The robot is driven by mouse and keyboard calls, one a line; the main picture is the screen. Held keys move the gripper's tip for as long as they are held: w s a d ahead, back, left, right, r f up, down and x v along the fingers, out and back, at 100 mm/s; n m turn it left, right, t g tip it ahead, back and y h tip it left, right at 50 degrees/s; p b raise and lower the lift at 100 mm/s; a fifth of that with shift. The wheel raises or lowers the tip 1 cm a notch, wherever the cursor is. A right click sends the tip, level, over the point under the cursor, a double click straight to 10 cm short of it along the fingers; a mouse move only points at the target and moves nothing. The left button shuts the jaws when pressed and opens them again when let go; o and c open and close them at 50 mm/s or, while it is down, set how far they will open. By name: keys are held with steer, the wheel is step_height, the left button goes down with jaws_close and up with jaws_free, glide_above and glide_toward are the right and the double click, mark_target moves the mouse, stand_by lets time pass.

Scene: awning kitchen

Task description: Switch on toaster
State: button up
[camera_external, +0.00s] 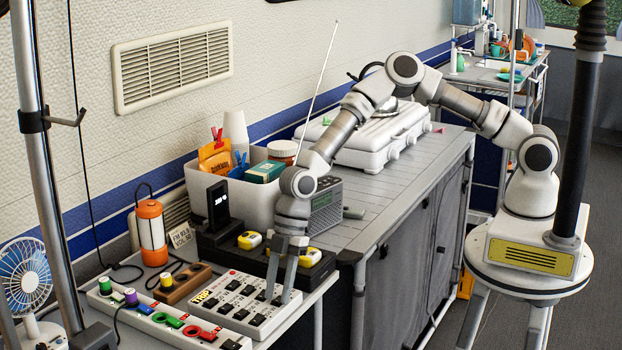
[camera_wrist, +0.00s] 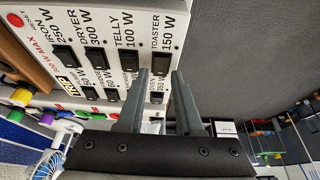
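The switch box (camera_external: 222,303) is a white panel with several black rocker switches, lying on the table at the front. In the wrist view the panel (camera_wrist: 112,22) has labels for iron, dryer, telly and toaster. The toaster switch (camera_wrist: 160,64) is black, at the right end of the row under "TOASTER 150 W". My gripper (camera_external: 279,299) points down at the box's right end. In the wrist view its fingertips (camera_wrist: 160,74) are apart with nothing between them, and the toaster switch appears in line with the gap. Contact and the switch's position cannot be told.
A strip with coloured plugs (camera_external: 165,325) lies in front of the box, and a brown block (camera_external: 185,284) is to its left. Behind are a black charger dock (camera_external: 300,272), a grey radio (camera_external: 325,208) and a white bin (camera_external: 240,200). The table's right edge is close to my gripper.

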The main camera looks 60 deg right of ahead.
steer(key=shift+c, duration=0.3)
jaws_close()
steer(key=shift+a+h, duration=0.2)
steer(key=shift+h, duration=0.3)
steer(key=shift+a+h+b, duration=0.15)
steer(key=shift+h+b, duration=0.25)
steer(key=shift+h, duration=0.5)
